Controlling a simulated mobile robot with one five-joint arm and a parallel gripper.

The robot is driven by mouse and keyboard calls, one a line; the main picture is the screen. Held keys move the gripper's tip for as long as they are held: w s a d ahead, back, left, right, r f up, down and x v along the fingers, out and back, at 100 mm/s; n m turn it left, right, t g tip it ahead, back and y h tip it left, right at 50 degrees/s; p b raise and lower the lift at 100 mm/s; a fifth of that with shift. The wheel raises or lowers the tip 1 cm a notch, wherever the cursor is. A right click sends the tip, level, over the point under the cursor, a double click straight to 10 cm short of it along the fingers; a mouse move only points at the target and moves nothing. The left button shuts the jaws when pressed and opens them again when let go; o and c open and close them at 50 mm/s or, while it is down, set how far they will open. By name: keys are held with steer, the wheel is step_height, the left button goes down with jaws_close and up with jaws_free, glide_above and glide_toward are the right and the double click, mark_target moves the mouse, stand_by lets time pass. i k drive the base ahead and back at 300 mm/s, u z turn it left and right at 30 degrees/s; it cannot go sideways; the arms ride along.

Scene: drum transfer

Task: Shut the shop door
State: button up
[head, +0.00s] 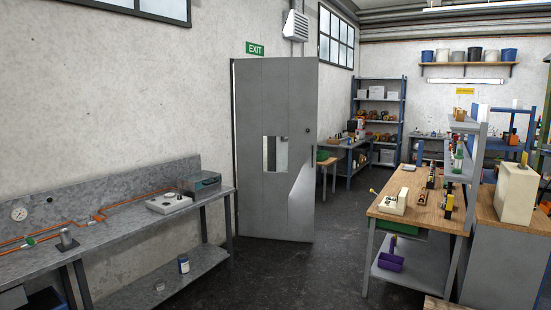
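The shop door (291,205) is a grey panel with a small window and a dark round knob (308,131) near its right edge. It stands open, swung out into the room. Its doorway (234,150) shows as a narrow strip at the panel's left edge, under the green exit sign (255,48). My gripper is not in view.
A grey metal bench (130,226) with a lower shelf runs along the left wall up to the doorway. A wooden-topped workbench (407,205) stands at the right. Dark floor (290,275) lies clear between them. Shelves (380,115) stand behind the door.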

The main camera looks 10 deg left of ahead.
mark_target(274, 96)
steer(key=u, duration=0.4)
steer(key=k, duration=1.15)
steer(key=u, duration=0.4)
steer(key=i, duration=0.4)
steer(key=z, duration=0.65)
steer(key=i, duration=2.25)
steer(key=z, duration=0.55)
steer(key=i, duration=2.15)
steer(key=u, duration=0.45)
steer(key=i, duration=1.85)
steer(key=u, duration=1.7)
steer(key=i, duration=1.55)
steer(key=u, duration=0.6)
